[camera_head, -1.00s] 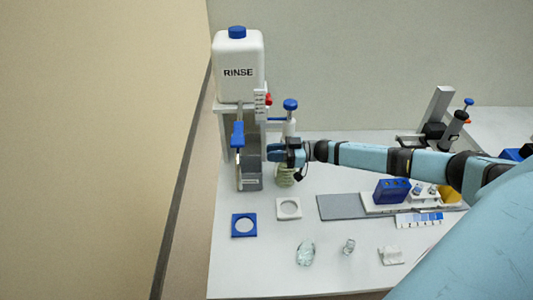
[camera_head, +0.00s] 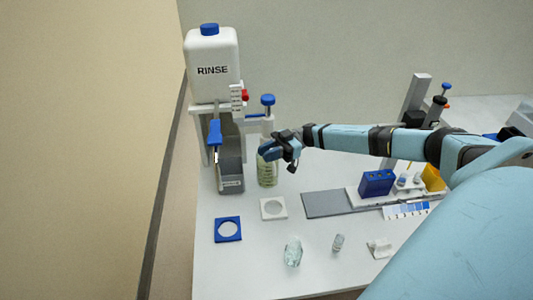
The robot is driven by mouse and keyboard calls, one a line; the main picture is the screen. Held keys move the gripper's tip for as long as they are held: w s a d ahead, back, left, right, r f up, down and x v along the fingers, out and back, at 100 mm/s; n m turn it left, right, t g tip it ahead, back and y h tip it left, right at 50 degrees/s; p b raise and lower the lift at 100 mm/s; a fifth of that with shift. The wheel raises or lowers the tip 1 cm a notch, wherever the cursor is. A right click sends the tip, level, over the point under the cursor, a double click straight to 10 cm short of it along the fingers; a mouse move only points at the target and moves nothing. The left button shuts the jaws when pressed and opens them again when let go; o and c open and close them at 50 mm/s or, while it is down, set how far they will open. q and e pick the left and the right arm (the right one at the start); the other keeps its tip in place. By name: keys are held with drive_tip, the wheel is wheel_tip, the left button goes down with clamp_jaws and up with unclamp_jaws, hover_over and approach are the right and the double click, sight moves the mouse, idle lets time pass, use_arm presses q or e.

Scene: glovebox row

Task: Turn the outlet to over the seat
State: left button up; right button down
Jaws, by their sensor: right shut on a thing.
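The bottle-top dispenser has a blue knob (camera_head: 267,99) and a white body (camera_head: 267,122) above a pale green glass bottle (camera_head: 267,173), standing upright at the back of the bench. My right gripper (camera_head: 268,151) is at the front of it, just above the bottle. It is shut on a small part there, likely the outlet, which the fingers hide. A white square plate with a round hole (camera_head: 264,209) and a blue square ring (camera_head: 217,222) lie flat in front of the dispenser. I cannot tell which is the seat. My left gripper is not in view.
A white RINSE tank (camera_head: 212,52) stands on a grey stand left of the dispenser. A blue block (camera_head: 377,183) is at right, below my right arm. A clear glass piece (camera_head: 293,252) and small parts lie in front.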

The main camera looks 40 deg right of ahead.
drive_tip(key=c, duration=1)
unclamp_jaws()
drive_tip(key=shift+d, duration=0.1)
drive_tip(key=s+d+b, duration=0.1)
drive_tip(key=d, duration=0.6)
drive_tip(key=shift+s+d+b, duration=0.2)
drive_tip(key=shift+b, duration=0.15)
